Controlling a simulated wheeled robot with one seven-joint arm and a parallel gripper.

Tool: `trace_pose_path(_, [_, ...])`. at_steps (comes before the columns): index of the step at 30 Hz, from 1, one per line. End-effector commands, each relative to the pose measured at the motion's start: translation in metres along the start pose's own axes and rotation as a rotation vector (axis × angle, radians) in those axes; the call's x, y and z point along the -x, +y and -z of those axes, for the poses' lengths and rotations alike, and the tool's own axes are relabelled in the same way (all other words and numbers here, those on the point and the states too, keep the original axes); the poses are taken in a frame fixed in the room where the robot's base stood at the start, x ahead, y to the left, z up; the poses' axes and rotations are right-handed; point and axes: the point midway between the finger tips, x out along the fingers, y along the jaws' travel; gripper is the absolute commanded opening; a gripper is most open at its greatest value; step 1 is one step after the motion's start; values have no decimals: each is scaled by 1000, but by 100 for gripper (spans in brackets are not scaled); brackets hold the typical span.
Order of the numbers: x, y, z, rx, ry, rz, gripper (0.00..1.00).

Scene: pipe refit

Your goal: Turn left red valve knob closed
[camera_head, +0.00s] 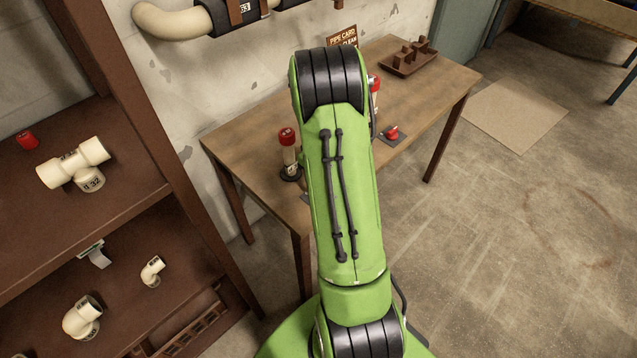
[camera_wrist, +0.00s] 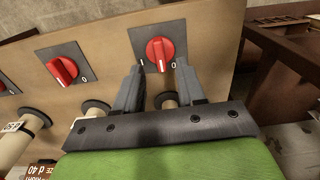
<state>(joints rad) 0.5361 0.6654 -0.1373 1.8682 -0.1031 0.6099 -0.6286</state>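A red valve knob (camera_wrist: 160,52) on a square grey plate lies between my fingers in the wrist view. Its ridge stands nearly upright in the picture, between a mark at lower left and a "0" at lower right. My gripper (camera_wrist: 160,70) is open, one finger on each side of this knob; I cannot tell whether either finger touches it. A second red knob (camera_wrist: 62,70) on its own plate is to the left, tilted, and part of a third shows at the left edge. In the head view my arm hides the gripper and this knob; one red knob (camera_head: 392,132) shows on the table.
The wooden table (camera_head: 430,85) bears red-topped pipes (camera_head: 288,150), a brown tray (camera_head: 408,58) and a card sign (camera_head: 342,38). A brown shelf (camera_head: 110,215) with white pipe fittings stands at left.

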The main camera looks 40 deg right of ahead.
Motion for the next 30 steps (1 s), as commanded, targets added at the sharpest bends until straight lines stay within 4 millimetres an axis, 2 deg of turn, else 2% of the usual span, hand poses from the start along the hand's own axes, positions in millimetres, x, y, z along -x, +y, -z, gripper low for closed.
trace_pose_path(1, [21, 1, 1, 0, 6, -4, 39])
trace_pose_path(6, [70, 0, 1, 1, 5, -4, 39])
trace_pose_path(12, [110, 0, 1, 2, 4, -2, 39])
trace_pose_path(17, [118, 0, 0, 2, 1, 0, 39])
trace_pose_path(30, [117, 0, 0, 1, 1, 0, 39])
